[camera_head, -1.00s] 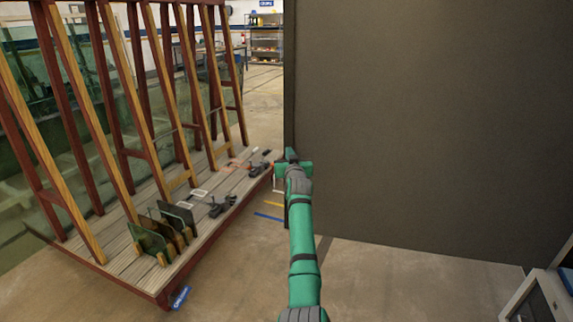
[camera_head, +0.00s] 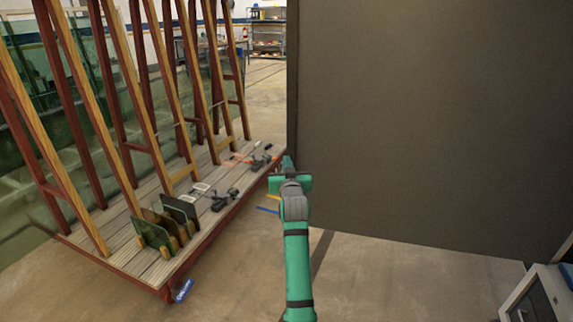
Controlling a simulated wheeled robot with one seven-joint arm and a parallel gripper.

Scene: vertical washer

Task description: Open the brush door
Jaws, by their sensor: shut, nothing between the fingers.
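A large dark grey-brown flat panel (camera_head: 430,120) fills the right of the head view, and I take it to be the brush door. Its left edge runs upright near the middle of the picture. My green gripper (camera_head: 287,162) is at the lower part of that left edge, with its fingers shut and nothing seen between them. I cannot tell whether the fingertips touch the panel edge. No handle shows, and the panel's other side is hidden.
A wooden glass rack (camera_head: 150,130) with a low plank base (camera_head: 125,250) stands close on the left, holding clamps (camera_head: 225,200) and small glass pieces (camera_head: 153,235). A grey cabinet (camera_head: 540,298) is at lower right. Bare floor (camera_head: 400,285) lies below the panel.

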